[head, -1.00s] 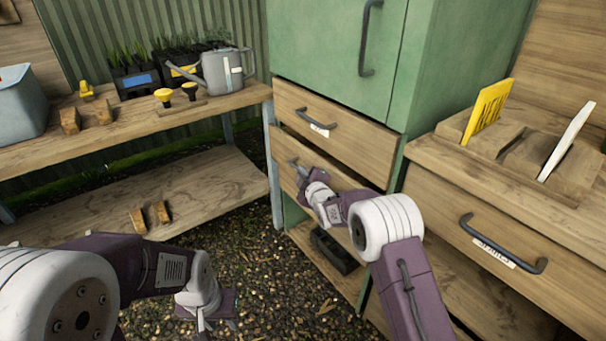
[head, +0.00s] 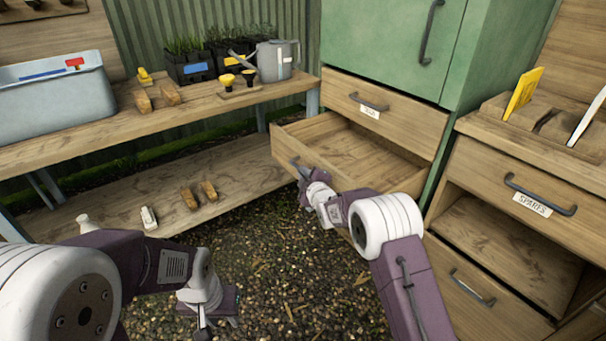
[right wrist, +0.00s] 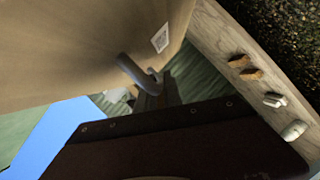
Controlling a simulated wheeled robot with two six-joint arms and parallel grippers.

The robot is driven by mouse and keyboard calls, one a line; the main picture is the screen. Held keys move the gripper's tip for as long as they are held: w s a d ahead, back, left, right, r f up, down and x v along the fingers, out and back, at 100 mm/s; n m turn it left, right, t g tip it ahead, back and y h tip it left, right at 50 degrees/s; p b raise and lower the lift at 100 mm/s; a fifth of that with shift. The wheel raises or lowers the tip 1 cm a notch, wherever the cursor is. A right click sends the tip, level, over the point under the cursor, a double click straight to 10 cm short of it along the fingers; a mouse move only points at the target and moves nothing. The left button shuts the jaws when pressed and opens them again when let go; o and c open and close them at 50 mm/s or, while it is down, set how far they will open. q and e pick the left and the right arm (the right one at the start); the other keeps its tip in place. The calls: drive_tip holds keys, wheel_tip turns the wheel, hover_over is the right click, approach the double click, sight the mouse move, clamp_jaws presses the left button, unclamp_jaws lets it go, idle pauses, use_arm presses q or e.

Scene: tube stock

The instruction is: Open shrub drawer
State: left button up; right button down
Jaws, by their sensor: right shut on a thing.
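The lower drawer (head: 365,160) under the green cabinet stands well out, and its wooden inside looks empty. My right gripper (head: 301,172) is shut on the grey handle (right wrist: 138,75) of this drawer, at the left end of the drawer front. In the right wrist view the drawer front (right wrist: 80,45) shows a white label (right wrist: 160,38), too small to read. My left gripper (head: 210,318) hangs low over the gravel, away from the drawer; its fingers are too unclear to judge.
The upper drawer (head: 400,118) above is shut. The green cabinet (head: 390,40) stands over both. At right a bench has a shut drawer (head: 520,185) labelled SPARES. At left a wooden bench (head: 100,125) holds a grey bin (head: 55,105) and a watering can (head: 277,60). Gravel lies between.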

drive_tip(key=shift+d, duration=0.15)
drive_tip(key=c, duration=1.5)
unclamp_jaws()
drive_tip(key=shift+s+d+r+p, duration=0.1)
drive_tip(key=shift+s+r+p, duration=0.1)
drive_tip(key=shift+s+p, duration=0.15)
drive_tip(key=p+v, duration=0.2)
drive_tip(key=v, duration=0.6)
drive_tip(key=shift+s, duration=0.15)
